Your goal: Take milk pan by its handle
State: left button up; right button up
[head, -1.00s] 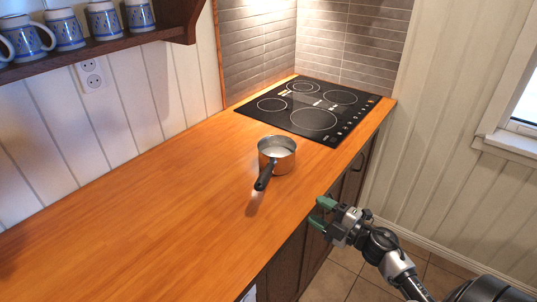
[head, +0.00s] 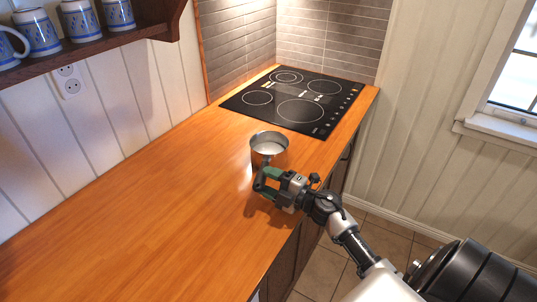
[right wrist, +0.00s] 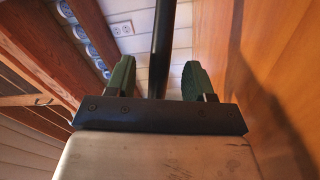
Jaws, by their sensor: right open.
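The milk pan (head: 269,145) is a steel pot standing upright on the wooden counter, in front of the hob. My right gripper (head: 262,182) is at the pan's near side, where the handle is, and hides most of it in the head view. In the right wrist view the dark handle (right wrist: 162,45) runs between the two green fingers of my right gripper (right wrist: 157,80). The fingers stand apart, with gaps visible on both sides of the handle. My left gripper is not in view.
The wooden counter (head: 130,215) is bare to the left of the pan. A black hob (head: 295,100) lies behind it. Blue-patterned mugs (head: 78,20) stand on a wall shelf (head: 100,45) at the upper left. The counter's front edge lies under my right arm.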

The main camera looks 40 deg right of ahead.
jog(key=shift+x, duration=1.35)
jog(key=shift+s, duration=0.1)
grip_shut()
jog(key=shift+r, duration=0.1)
